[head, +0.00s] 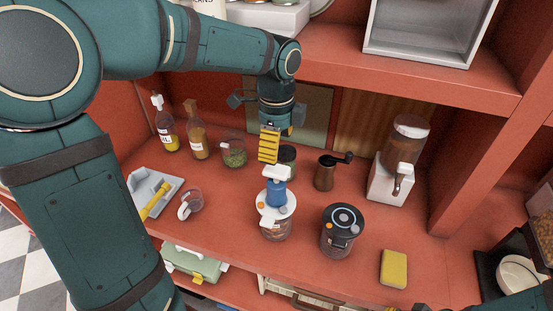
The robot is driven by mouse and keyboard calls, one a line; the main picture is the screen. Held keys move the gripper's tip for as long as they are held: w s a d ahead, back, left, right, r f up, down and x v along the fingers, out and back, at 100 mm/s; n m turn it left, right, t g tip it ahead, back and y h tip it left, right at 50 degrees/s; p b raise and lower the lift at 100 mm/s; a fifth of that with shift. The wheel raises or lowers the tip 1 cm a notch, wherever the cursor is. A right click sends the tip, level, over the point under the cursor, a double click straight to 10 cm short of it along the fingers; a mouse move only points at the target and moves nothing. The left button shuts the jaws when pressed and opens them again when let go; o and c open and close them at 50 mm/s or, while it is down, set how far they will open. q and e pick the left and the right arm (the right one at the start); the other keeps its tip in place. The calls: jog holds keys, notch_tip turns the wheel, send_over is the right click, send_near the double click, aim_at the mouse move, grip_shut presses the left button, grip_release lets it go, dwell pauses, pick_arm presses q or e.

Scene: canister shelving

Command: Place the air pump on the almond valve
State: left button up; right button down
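The air pump (277,191) has a blue body and a white T-shaped handle. It stands upright over the white lid (272,214) of a clear canister (275,232) with brown contents. A second canister (338,242) with a black, ringed lid stands to its right. No label shows which one holds almonds, and the pump hides any valve beneath it. My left gripper (268,150), with yellow ribbed pads, points down just above and behind the pump handle. It appears apart from the handle; its finger gap is unclear. Only a sliver of my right gripper (421,308) shows at the bottom edge.
Bottles (197,142), a green-filled jar (233,152), and a dark-lidded jar (287,158) stand behind. A grinder (324,173) and dispenser (392,180) stand right. A clear scoop cup (190,205) and grey tray (155,188) lie left, a yellow sponge (394,268) front right. An upper shelf (335,52) overhangs.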

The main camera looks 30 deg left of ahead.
pick_arm(q)
jog(key=shift+r, duration=1.6)
pick_arm(e)
jog(key=shift+r, duration=0.15)
